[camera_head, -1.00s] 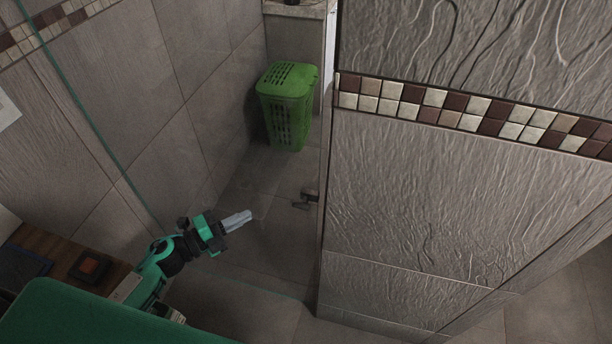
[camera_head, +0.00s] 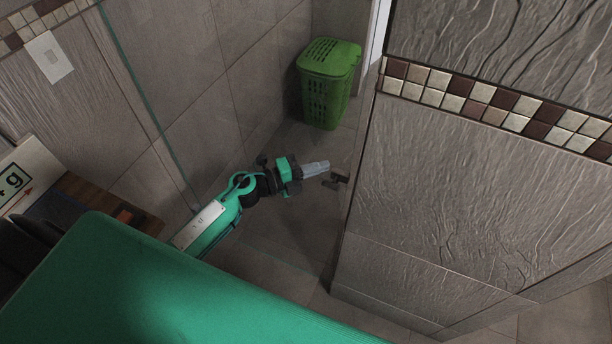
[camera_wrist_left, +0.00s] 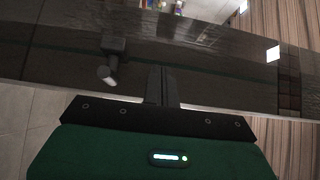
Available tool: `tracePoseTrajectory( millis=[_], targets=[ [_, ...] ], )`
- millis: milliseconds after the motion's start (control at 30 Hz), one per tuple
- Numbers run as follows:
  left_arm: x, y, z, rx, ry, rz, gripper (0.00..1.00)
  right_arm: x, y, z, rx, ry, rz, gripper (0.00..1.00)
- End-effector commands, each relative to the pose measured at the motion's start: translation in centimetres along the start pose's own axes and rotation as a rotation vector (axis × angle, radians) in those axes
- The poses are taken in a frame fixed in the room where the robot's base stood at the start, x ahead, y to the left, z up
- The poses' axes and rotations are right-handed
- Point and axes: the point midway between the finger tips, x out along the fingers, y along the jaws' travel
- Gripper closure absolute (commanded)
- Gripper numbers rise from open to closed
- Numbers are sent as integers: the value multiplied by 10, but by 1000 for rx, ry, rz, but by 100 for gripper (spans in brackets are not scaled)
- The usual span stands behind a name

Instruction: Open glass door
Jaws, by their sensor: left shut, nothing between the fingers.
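The glass door (camera_head: 255,120) is a see-through pane left of the tiled wall, with a thin teal line at its left. Its small dark handle (camera_head: 338,181) is near the wall's left edge. My left gripper (camera_head: 326,165) is shut and empty, its fingertips just left of and slightly above the handle in the head view. In the left wrist view, the shut fingers (camera_wrist_left: 161,87) point at the dark glass, and the handle (camera_wrist_left: 112,62) sits to their left. I cannot tell whether they touch the glass. My right gripper is not in view.
A green hamper (camera_head: 328,85) stands behind the glass in the corner. The tiled wall (camera_head: 450,190) with a mosaic band fills the right side. A wooden surface (camera_head: 100,200) with dark items is at the left. A white switch plate (camera_head: 49,59) is on the left wall.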

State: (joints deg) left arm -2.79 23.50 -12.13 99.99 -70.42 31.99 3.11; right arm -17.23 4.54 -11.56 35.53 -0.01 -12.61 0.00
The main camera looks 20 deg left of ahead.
Motion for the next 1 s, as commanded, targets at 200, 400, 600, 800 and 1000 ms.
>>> tracePoseTrajectory(
  millis=[200, 400, 600, 800, 1000],
  targets=[
    [9, 0, 9, -1, 0, -1, 100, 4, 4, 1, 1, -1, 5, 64],
    [10, 0, 10, -2, 0, 0, 100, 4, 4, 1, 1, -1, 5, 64],
    [10, 0, 11, -1, -1, 0, 100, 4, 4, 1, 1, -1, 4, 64],
    [22, 0, 21, 0, -25, -2, 100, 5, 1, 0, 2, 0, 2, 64],
    [52, -2, 50, 1, -96, -4, 100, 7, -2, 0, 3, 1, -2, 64]
  ],
)
